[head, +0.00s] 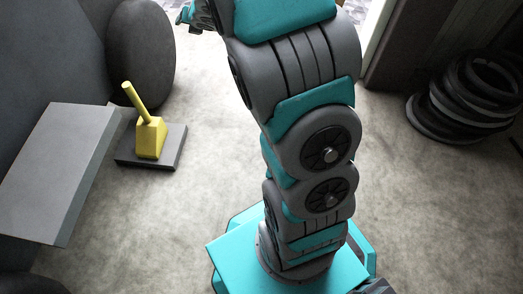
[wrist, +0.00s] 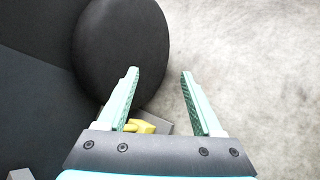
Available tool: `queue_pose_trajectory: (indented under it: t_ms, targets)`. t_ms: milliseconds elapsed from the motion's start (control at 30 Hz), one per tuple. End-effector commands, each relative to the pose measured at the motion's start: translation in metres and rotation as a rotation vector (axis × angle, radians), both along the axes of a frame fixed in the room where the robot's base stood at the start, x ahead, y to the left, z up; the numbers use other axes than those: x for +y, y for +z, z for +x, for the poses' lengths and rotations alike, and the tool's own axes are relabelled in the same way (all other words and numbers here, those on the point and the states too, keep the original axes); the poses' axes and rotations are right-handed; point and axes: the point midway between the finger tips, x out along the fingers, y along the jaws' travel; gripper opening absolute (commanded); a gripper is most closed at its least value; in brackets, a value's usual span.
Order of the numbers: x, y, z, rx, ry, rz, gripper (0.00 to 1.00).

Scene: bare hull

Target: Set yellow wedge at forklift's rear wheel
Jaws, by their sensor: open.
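The yellow wedge (head: 150,137), with a slanted yellow handle, sits on a flat grey slab (head: 172,158) on the floor. A dark round wheel (head: 141,52) stands behind it against the grey forklift body (head: 60,50). In the wrist view, the wheel (wrist: 120,45) is beyond and left of my gripper (wrist: 160,72). My gripper is open with nothing between its fingertips. Part of the yellow wedge (wrist: 143,127) shows low beside the left finger, partly hidden by my gripper. In the head view, only a little of my gripper shows at the top edge, right of the wheel.
A grey box-like step (head: 55,170) juts out at the left, close to the slab. A stack of dark tyres (head: 465,95) lies at the right by a dark wall. The pale floor (head: 205,130) between wedge and my arm is clear.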

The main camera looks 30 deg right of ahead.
Motion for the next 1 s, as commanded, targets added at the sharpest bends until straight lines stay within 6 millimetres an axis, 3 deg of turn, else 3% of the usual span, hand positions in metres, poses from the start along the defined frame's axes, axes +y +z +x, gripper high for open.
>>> queue_pose_trajectory:
  t_ms: [33, 200, 267, 400, 567, 700, 800, 900, 1000]
  targets:
    - [-0.013, 0.014, -0.015, 0.015, -0.128, 0.056, 0.67]
    - [-0.053, 0.035, -0.086, 0.086, -0.614, 0.298, 0.67]
    - [-0.060, 0.039, -0.116, 0.106, -0.781, 0.391, 0.67]
    - [-0.063, 0.039, -0.198, 0.162, -1.170, 0.602, 0.67]
    - [-0.042, 0.032, -0.300, 0.238, -1.606, 0.810, 0.67]
    - [-0.007, 0.027, -0.388, 0.319, -1.968, 0.938, 0.67]
    - [0.020, 0.024, -0.443, 0.377, -2.186, 0.972, 0.67]
    - [0.041, 0.024, -0.482, 0.417, -2.343, 0.977, 0.67]
    - [0.054, 0.024, -0.506, 0.442, -2.438, 0.967, 0.67]
